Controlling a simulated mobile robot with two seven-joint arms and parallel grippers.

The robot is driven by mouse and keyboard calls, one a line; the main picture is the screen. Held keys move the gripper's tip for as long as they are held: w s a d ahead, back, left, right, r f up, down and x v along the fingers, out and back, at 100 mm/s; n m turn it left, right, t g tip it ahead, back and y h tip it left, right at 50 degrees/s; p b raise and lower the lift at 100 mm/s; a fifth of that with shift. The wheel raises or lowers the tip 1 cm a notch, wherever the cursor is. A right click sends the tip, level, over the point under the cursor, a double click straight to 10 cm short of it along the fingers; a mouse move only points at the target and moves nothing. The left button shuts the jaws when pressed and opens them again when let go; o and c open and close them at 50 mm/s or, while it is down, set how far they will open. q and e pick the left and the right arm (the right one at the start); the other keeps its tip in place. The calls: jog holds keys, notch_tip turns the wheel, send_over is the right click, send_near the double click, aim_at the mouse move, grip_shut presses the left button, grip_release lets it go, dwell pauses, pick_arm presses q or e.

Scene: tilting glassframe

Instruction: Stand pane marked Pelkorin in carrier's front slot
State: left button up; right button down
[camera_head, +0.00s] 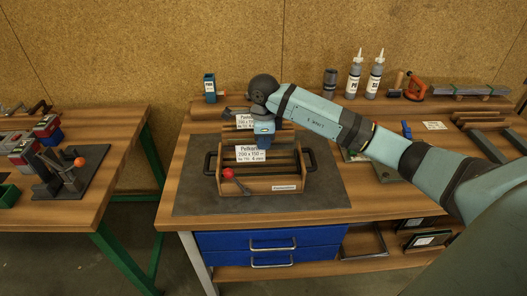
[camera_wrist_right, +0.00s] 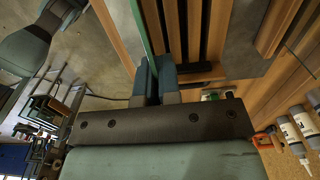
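The wooden carrier (camera_head: 290,184) with dark slots and black side handles stands on a dark mat on the middle bench. A clear pane with the white label "Pelkorin" (camera_head: 250,153) shows above the carrier's slots; its lower edge is hard to see. My right gripper (camera_head: 264,138) is over the carrier, just above that label. In the right wrist view its two blue fingers (camera_wrist_right: 157,78) are close around a pane's greenish edge (camera_wrist_right: 148,28), above the dark slots. A second white label (camera_head: 244,121) shows behind, partly covered by the gripper. My left gripper is out of view.
A red-knobbed lever (camera_head: 228,173) sits at the carrier's front left. A blue box (camera_head: 209,88), bottles (camera_head: 375,75) and a dark cylinder stand on the rear shelf. A left bench (camera_head: 95,200) holds tools. The mat (camera_head: 190,195) is clear left of the carrier.

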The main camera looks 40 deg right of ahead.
aim_at(263, 158)
notch_tip(263, 158, down, 4)
jog(key=shift+f+p, duration=0.25)
jog(key=shift+p, duration=0.05)
jog(key=shift+f, duration=0.2)
jog(key=c, duration=1.3)
grip_release()
jog(key=shift+c, duration=0.2)
jog(key=shift+r, duration=0.1)
